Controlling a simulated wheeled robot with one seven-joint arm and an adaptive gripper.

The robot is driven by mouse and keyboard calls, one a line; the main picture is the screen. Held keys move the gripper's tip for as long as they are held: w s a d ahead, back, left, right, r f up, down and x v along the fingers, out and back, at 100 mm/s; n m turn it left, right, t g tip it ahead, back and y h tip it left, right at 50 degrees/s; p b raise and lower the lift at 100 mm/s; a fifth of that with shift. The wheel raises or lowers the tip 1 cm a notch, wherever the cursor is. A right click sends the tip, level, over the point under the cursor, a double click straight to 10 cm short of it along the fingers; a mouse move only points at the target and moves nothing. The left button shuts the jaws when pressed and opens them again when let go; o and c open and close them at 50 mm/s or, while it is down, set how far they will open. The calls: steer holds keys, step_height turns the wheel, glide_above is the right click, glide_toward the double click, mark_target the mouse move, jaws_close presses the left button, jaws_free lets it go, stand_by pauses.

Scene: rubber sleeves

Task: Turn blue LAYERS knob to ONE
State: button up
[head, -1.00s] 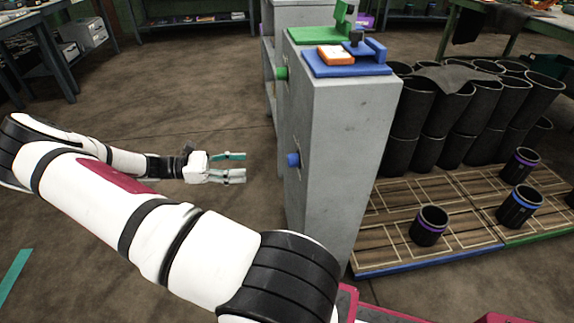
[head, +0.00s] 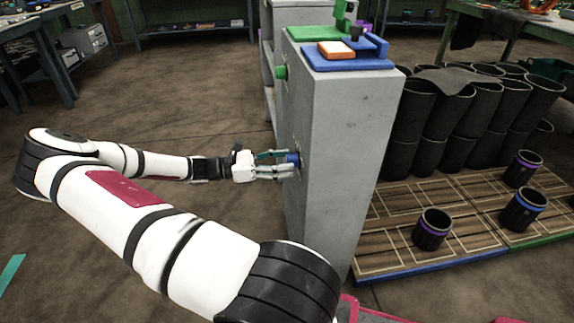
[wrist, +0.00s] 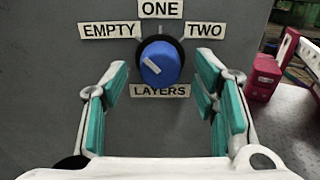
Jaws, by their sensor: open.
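The blue LAYERS knob (head: 293,158) is on the left face of the grey cabinet. In the wrist view the knob (wrist: 160,60) sits above the LAYERS label (wrist: 160,90), with EMPTY (wrist: 110,30) at upper left, ONE (wrist: 160,9) above and TWO (wrist: 205,29) at upper right. Its white mark slants toward the upper left, roughly toward EMPTY. My gripper (head: 277,164) is open at the cabinet face. In the wrist view my gripper (wrist: 162,77) has a teal-padded finger on each side of the knob, with gaps on both sides.
The grey cabinet (head: 335,150) has a green knob (head: 281,72) higher up and a blue fixture (head: 350,65) on top. Black sleeves (head: 470,110) stand in rows on the right, with several more on wooden pallets (head: 390,245). The floor left of the cabinet is open.

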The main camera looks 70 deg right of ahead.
steer(key=shift+s+d, duration=0.35)
steer(key=shift+s, duration=0.3)
steer(key=c, duration=1.2)
steer(key=shift+o, duration=0.2)
steer(key=shift+m, duration=0.3)
steer(key=m+p, duration=0.2)
steer(key=m, duration=0.1)
steer(key=shift+m+p, duration=0.45)
steer(key=shift+m, duration=2.05)
